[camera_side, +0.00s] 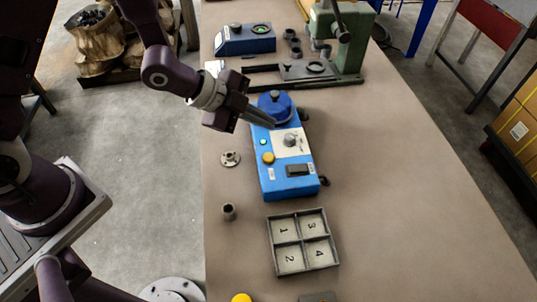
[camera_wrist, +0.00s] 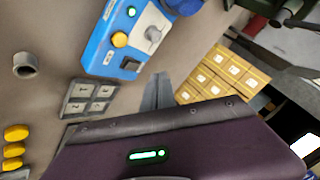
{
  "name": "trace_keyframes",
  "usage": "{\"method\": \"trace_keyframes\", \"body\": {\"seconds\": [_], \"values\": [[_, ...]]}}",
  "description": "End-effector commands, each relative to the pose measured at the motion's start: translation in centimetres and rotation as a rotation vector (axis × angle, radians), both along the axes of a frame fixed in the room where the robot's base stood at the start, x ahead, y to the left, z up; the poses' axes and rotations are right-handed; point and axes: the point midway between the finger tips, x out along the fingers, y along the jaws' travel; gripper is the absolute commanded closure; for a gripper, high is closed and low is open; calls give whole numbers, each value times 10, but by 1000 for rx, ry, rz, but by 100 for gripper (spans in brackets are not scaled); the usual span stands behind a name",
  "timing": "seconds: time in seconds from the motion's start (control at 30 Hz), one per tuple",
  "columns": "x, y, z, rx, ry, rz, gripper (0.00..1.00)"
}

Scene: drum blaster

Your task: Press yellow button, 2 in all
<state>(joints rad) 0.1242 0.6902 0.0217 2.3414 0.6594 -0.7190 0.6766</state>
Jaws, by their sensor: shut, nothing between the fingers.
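The yellow button (camera_side: 268,157) is a small round cap on the left side of the blue control box (camera_side: 277,183). In the wrist view the yellow button (camera_wrist: 120,39) shows at the upper middle, on the blue box (camera_wrist: 96,50). My gripper (camera_side: 271,123) is shut and empty. Its fingertips are over the far part of the box, near the blue dome (camera_side: 274,103), apart from the yellow button in the picture. In the wrist view my fingers (camera_wrist: 157,90) point away from the button, which is uncovered.
A grey knob (camera_side: 291,139) and a dark switch (camera_side: 297,169) sit on the box. A numbered tray (camera_side: 303,212) lies nearer, with a small grey cup (camera_side: 229,211) to its left. A green press (camera_side: 345,45) stands behind. The table's right side is clear.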

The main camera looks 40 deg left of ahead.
Motion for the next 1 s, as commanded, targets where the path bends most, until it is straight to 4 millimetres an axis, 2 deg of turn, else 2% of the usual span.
{"method": "trace_keyframes", "body": {"seconds": [0.17,0.6,0.8,1.0], "values": [[-1,0,-10,0,5,0,100],[0,0,-72,0,3,3,100],[0,0,-86,1,1,2,100],[0,0,-88,0,0,2,100]]}}
